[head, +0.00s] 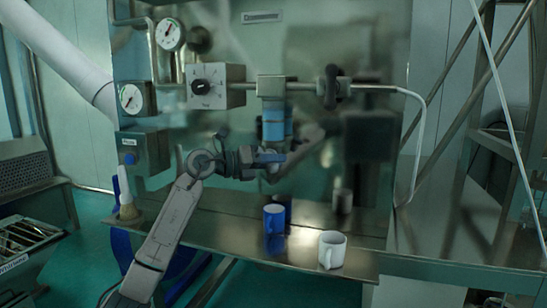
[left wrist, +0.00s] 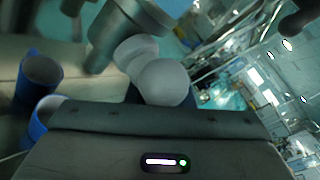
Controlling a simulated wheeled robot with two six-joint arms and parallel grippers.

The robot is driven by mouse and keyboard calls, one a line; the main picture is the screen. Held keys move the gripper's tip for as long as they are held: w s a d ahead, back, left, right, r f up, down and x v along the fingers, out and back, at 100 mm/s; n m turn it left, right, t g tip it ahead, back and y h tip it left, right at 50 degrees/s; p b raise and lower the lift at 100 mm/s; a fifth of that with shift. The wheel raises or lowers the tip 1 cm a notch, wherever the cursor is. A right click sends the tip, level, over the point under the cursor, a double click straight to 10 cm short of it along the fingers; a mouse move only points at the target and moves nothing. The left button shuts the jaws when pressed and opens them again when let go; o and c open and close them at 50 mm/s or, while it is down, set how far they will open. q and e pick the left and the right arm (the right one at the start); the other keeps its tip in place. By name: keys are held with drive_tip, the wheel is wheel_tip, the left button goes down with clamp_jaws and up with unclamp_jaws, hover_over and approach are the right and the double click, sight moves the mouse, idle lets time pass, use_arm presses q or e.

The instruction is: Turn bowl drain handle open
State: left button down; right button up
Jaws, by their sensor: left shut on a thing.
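The clear blue bowl (head: 275,123) hangs under the metal regulator block on the upright steel panel. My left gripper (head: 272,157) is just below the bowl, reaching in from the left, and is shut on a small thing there. A small blue part shows at its fingertips; I take it for the drain handle, but the fingers mostly hide it and its angle cannot be told. In the left wrist view, pale rounded shapes (left wrist: 160,78) sit beyond the gripper body, below a metal cylinder (left wrist: 125,30). My right gripper is not in view.
A brush (head: 126,195) stands at the shelf's left. Gauges (head: 169,34), a knob box (head: 215,86) and a dark valve handle (head: 330,87) are on the panel.

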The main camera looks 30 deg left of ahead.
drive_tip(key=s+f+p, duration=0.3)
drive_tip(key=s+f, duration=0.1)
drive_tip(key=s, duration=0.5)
use_arm(q)
drive_tip(key=shift+s+a+f+m+g+y+p, duration=0.1)
drive_tip(key=shift+a+f+m+g+y+p, duration=0.1)
drive_tip(key=shift+m+g+y+p, duration=1.05)
drive_tip(key=shift+a+f+m+g+y+p, duration=0.25)
drive_tip(key=shift+y+p, duration=0.55)
drive_tip(key=shift+p, duration=1)
drive_tip(key=shift+s+a+f+m+g+y+p, duration=0.15)
drive_tip(key=shift+m+g+y+p, duration=0.45)
drive_tip(key=shift+m+y+p, duration=0.7)
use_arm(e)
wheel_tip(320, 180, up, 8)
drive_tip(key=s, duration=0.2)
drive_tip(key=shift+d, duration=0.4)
use_arm(q)
drive_tip(key=shift+w+f+n+h, duration=0.1)
drive_tip(key=shift+n+h, duration=0.15)
drive_tip(key=shift+n, duration=0.05)
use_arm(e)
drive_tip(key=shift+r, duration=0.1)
use_arm(q)
drive_tip(key=c, duration=1.3)
unclamp_jaws()
